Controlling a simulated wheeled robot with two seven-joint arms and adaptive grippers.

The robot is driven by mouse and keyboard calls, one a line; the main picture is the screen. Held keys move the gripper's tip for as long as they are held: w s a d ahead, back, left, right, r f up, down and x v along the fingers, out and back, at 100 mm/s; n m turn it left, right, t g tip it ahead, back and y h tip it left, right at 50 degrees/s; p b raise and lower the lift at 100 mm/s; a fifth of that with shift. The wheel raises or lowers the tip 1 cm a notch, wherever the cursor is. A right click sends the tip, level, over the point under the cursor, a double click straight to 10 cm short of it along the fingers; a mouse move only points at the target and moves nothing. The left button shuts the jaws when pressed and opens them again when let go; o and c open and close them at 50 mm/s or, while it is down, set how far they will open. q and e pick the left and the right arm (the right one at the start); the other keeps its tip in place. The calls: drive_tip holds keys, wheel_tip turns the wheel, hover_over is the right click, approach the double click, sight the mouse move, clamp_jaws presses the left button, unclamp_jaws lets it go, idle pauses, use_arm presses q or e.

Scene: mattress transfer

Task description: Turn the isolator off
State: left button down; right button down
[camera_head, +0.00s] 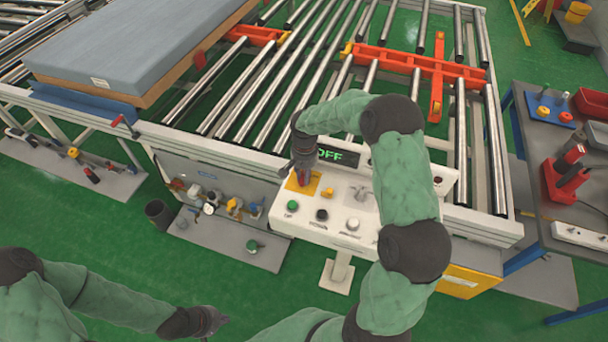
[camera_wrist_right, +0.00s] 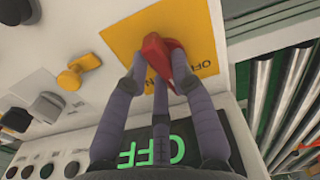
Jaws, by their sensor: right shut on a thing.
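The isolator is a red rotary handle (camera_wrist_right: 160,48) on a yellow plate (camera_wrist_right: 200,28) with ON and OFF lettering. The plate also shows on the white control panel in the head view (camera_head: 293,184). My right gripper (camera_head: 303,178) reaches down onto the handle; in the right wrist view its fingers (camera_wrist_right: 162,72) are closed around the red handle. A dark display (camera_head: 338,155) above the plate reads OFF in green. My left gripper (camera_head: 212,320) hangs low over the green floor, away from the panel; its fingers are too small to read.
The panel carries a green button (camera_head: 292,205), a black button (camera_head: 321,214) and a yellow knob (camera_head: 327,194) close to the plate. A grey mattress (camera_head: 140,45) lies on the roller conveyor behind. A dark workbench (camera_head: 535,170) stands at right.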

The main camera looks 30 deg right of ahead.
drive_tip(key=n, duration=0.3)
drive_tip(key=shift+w+d+n, duration=0.1)
drive_tip(key=shift+d+n, duration=0.05)
drive_tip(key=shift+n, duration=0.15)
drive_tip(key=shift+d+n, duration=0.1)
drive_tip(key=shift+n, duration=1.7)
drive_tip(key=c, duration=1)
unclamp_jaws()
drive_tip(key=shift+c, duration=0.2)
wheel_tip(320, 180, up, 12)
